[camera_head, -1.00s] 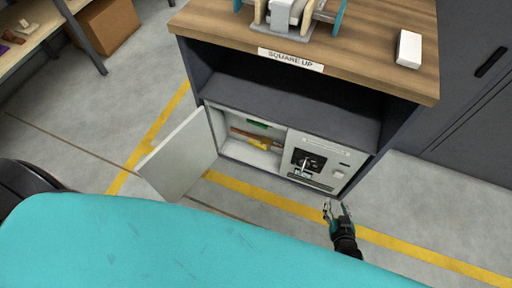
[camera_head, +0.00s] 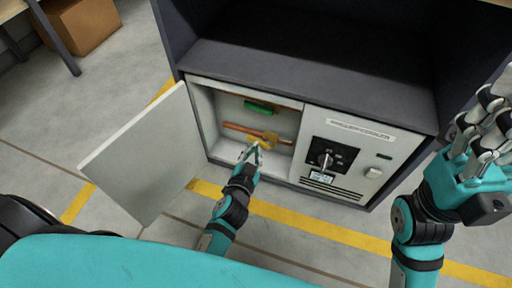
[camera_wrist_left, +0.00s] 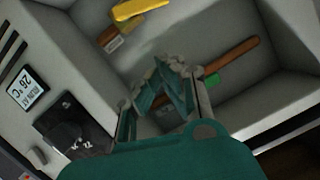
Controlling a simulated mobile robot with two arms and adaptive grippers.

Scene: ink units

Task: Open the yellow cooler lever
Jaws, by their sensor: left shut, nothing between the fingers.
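The cooler cabinet (camera_head: 358,133) stands under the counter with its left compartment open. The yellow lever (camera_head: 262,140) is inside that compartment, low by a copper-coloured pipe (camera_head: 240,129). In the left wrist view the yellow lever (camera_wrist_left: 138,10) is at the top edge, apart from the fingertips. My left gripper (camera_head: 254,148) is at the compartment's opening, just in front of the lever and partly overlapping it in the head view. Its fingers (camera_wrist_left: 172,72) are shut with nothing between them. My right gripper (camera_head: 488,125) is raised at the right edge, empty; its finger opening is unclear.
The white cabinet door (camera_head: 150,155) hangs open to the left of my left arm. A green part (camera_head: 260,106) is higher inside the compartment. A black dial panel (camera_head: 328,158) is on the right front. A cardboard box (camera_head: 82,25) stands far left.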

